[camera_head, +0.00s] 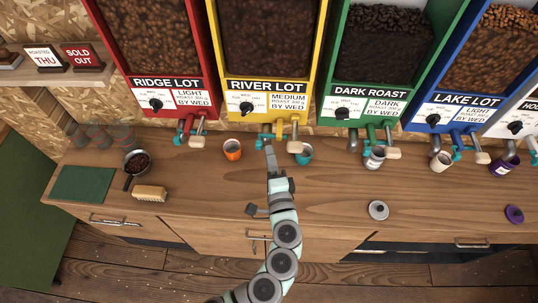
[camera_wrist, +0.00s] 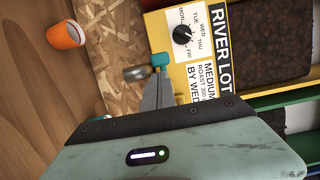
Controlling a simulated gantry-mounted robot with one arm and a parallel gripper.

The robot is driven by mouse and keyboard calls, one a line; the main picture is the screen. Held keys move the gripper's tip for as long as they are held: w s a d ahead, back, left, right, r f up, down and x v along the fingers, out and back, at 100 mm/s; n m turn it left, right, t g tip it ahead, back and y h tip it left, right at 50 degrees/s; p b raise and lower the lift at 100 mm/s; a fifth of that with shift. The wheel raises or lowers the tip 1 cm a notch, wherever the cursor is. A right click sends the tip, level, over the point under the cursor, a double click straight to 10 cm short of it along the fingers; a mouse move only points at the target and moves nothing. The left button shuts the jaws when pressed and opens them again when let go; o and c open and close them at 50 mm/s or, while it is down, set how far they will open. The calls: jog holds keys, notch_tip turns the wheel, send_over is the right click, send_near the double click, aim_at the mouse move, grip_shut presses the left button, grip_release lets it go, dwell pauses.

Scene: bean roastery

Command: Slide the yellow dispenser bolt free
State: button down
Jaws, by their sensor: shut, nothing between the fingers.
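In the wrist view, a grey metal cylinder (camera_wrist: 136,73) sticks out beside a teal piece (camera_wrist: 160,60) at the dispenser's lower edge; I cannot tell for sure which part is the bolt. My gripper (camera_head: 269,146) is shut and empty, just in front of the teal fitting. Its narrow grey fingers (camera_wrist: 158,92) overlap the teal piece in the wrist view; contact is unclear.
An orange cup (camera_head: 232,150) stands left of my gripper and a teal cup (camera_head: 305,154) stands right, under the lever. Red (camera_head: 160,50), green (camera_head: 385,50) and blue (camera_head: 480,70) dispensers flank the yellow one. A brush (camera_head: 149,193) lies left. The counter (camera_head: 335,195) in front is mostly clear.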

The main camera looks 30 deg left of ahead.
jog(key=s+d+b, duration=0.3)
jog(key=s+d, duration=0.3)
jog(key=d, duration=0.3)
jog(key=shift+d, duration=0.3)
